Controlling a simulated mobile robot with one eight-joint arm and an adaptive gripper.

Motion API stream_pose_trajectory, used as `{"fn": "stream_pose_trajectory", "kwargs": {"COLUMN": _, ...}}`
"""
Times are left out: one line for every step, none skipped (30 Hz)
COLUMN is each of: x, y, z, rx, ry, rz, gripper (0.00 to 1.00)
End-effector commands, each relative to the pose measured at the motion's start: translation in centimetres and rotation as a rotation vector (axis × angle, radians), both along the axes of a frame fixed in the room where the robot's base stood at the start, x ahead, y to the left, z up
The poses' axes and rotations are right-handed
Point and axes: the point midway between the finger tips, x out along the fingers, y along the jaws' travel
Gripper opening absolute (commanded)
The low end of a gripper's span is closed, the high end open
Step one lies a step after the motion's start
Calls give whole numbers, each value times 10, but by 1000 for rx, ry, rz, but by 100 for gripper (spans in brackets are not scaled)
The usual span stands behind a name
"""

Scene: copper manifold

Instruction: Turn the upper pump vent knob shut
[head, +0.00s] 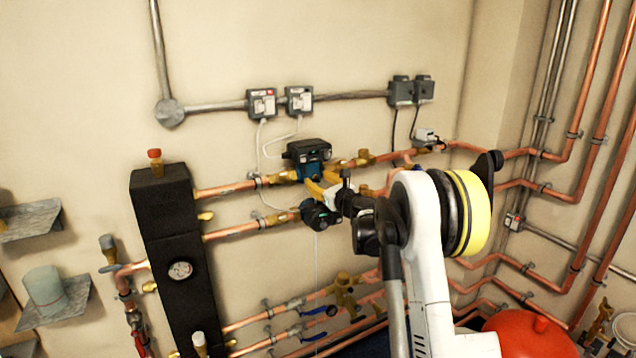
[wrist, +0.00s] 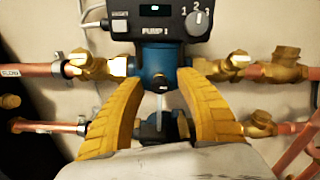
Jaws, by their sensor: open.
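The upper pump, marked PUMP 1, has a black control head (wrist: 155,18) and a blue body (wrist: 153,62). In the head view the upper pump (head: 308,150) sits on the upper copper pipe. A small pale part shows low on the blue body; I cannot tell whether it is the vent knob. A grey dial (wrist: 197,20) marked 1, 2, 3 is on the control head. My gripper (wrist: 156,82) is open, its yellow fingers spread at either side of the blue body's lower part. It also shows in the head view (head: 322,190). I cannot tell whether they touch the pump.
A lower dark pump (wrist: 158,128) sits below, between the fingers. Brass valves (wrist: 95,63) and (wrist: 225,67) flank the upper pump. A white cable (head: 262,150) hangs nearby. A black manifold block (head: 170,225) stands left; a red vessel (head: 530,335) is at lower right.

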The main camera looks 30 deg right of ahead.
Motion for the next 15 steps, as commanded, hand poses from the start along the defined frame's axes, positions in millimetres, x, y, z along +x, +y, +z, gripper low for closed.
{"fn": "stream_pose_trajectory", "kwargs": {"x": 0, "y": 0, "z": 0, "rx": 0, "ry": 0, "rz": 0, "gripper": 43}}
{"fn": "stream_pose_trajectory", "kwargs": {"x": 0, "y": 0, "z": 0, "rx": 0, "ry": 0, "rz": 0, "gripper": 43}}
{"fn": "stream_pose_trajectory", "kwargs": {"x": 0, "y": 0, "z": 0, "rx": 0, "ry": 0, "rz": 0, "gripper": 43}}
{"fn": "stream_pose_trajectory", "kwargs": {"x": 0, "y": 0, "z": 0, "rx": 0, "ry": 0, "rz": 0, "gripper": 43}}
{"fn": "stream_pose_trajectory", "kwargs": {"x": 0, "y": 0, "z": 0, "rx": 0, "ry": 0, "rz": 0, "gripper": 42}}
{"fn": "stream_pose_trajectory", "kwargs": {"x": 0, "y": 0, "z": 0, "rx": 0, "ry": 0, "rz": 0, "gripper": 29}}
{"fn": "stream_pose_trajectory", "kwargs": {"x": 0, "y": 0, "z": 0, "rx": 0, "ry": 0, "rz": 0, "gripper": 20}}
{"fn": "stream_pose_trajectory", "kwargs": {"x": 0, "y": 0, "z": 0, "rx": 0, "ry": 0, "rz": 0, "gripper": 11}}
{"fn": "stream_pose_trajectory", "kwargs": {"x": 0, "y": 0, "z": 0, "rx": 0, "ry": 0, "rz": 0, "gripper": 0}}
{"fn": "stream_pose_trajectory", "kwargs": {"x": 0, "y": 0, "z": 0, "rx": 0, "ry": 0, "rz": 0, "gripper": 0}}
{"fn": "stream_pose_trajectory", "kwargs": {"x": 0, "y": 0, "z": 0, "rx": 0, "ry": 0, "rz": 0, "gripper": 0}}
{"fn": "stream_pose_trajectory", "kwargs": {"x": 0, "y": 0, "z": 0, "rx": 0, "ry": 0, "rz": 0, "gripper": 0}}
{"fn": "stream_pose_trajectory", "kwargs": {"x": 0, "y": 0, "z": 0, "rx": -1, "ry": 0, "rz": 0, "gripper": 0}}
{"fn": "stream_pose_trajectory", "kwargs": {"x": 0, "y": 0, "z": 0, "rx": -1, "ry": 0, "rz": 0, "gripper": 0}}
{"fn": "stream_pose_trajectory", "kwargs": {"x": 0, "y": 0, "z": 0, "rx": -2, "ry": 0, "rz": 0, "gripper": 0}}
